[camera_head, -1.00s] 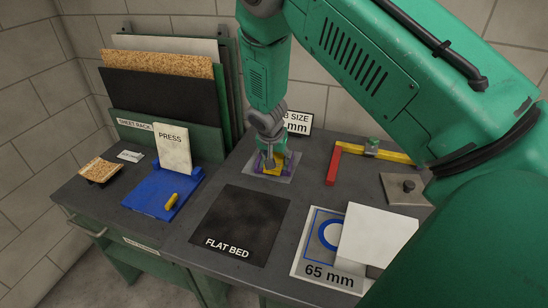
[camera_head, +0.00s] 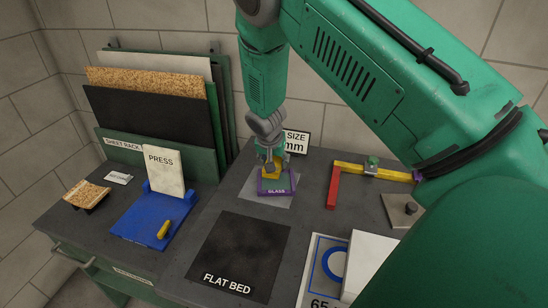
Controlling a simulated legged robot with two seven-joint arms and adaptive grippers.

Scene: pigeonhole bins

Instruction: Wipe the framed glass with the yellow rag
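The framed glass (camera_head: 277,192) lies flat on a light grey sheet on the bench. Its frame is purple, and its near edge reads GLASS. The yellow rag (camera_head: 268,172) is at the far left part of the glass, partly hidden by my fingers. My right gripper (camera_head: 272,167), on the arm coming in from the right, points down and is closed around the rag. The rag seems to touch the glass, but the exact contact is too small to tell. My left gripper is not in view.
A black flat bed (camera_head: 239,252) lies in front of the glass. A blue press (camera_head: 157,216) stands left, before a sheet rack (camera_head: 122,147). A red and yellow angle tool (camera_head: 334,186) and a metal block (camera_head: 398,211) are right.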

